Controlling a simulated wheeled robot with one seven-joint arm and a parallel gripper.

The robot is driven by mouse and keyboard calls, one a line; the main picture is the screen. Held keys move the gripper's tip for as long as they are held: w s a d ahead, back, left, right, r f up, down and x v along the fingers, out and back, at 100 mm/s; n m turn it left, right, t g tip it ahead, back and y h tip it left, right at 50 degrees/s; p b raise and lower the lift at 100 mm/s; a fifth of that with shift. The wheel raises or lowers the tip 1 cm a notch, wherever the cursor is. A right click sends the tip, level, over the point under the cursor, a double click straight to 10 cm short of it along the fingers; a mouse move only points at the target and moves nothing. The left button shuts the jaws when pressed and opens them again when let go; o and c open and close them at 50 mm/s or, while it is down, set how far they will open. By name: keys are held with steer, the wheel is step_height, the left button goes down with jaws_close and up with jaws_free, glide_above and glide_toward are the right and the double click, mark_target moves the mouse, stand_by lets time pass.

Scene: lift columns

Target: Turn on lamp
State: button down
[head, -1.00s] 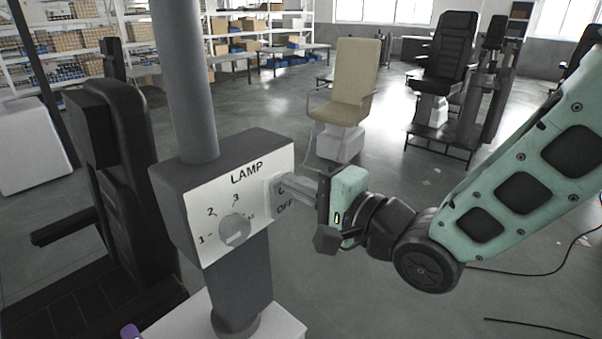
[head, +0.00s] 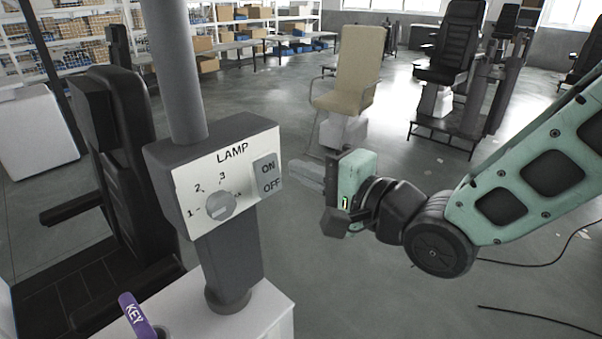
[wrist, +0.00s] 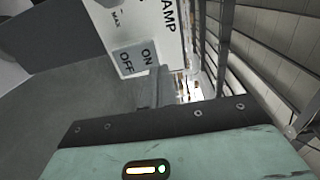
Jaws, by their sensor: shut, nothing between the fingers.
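The lamp control box (head: 240,140) is grey with a white face on a grey column. It carries the word LAMP, a round dial (head: 221,205) with marks 1, 2, 3 and a grey ON/OFF rocker switch (head: 267,176). ON is at the top of the switch and OFF below. My gripper (head: 293,171) is shut and empty, just right of the switch, with a small gap showing in the head view. In the wrist view the switch (wrist: 136,58) is in plain sight, with the fingertips (wrist: 160,75) beside its ON end. I cannot tell which way the rocker is pressed.
A white stand (head: 265,310) under the column holds a purple KEY tag (head: 136,316). A black seat (head: 125,170) stands at the left. A beige chair (head: 350,80) and a black chair (head: 450,50) stand behind.

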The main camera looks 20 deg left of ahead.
steer(key=r+b+v, duration=0.1)
steer(key=b+v, duration=0.1)
steer(key=v, duration=0.6)
steer(key=shift+d, duration=0.2)
steer(key=shift+s, duration=0.1)
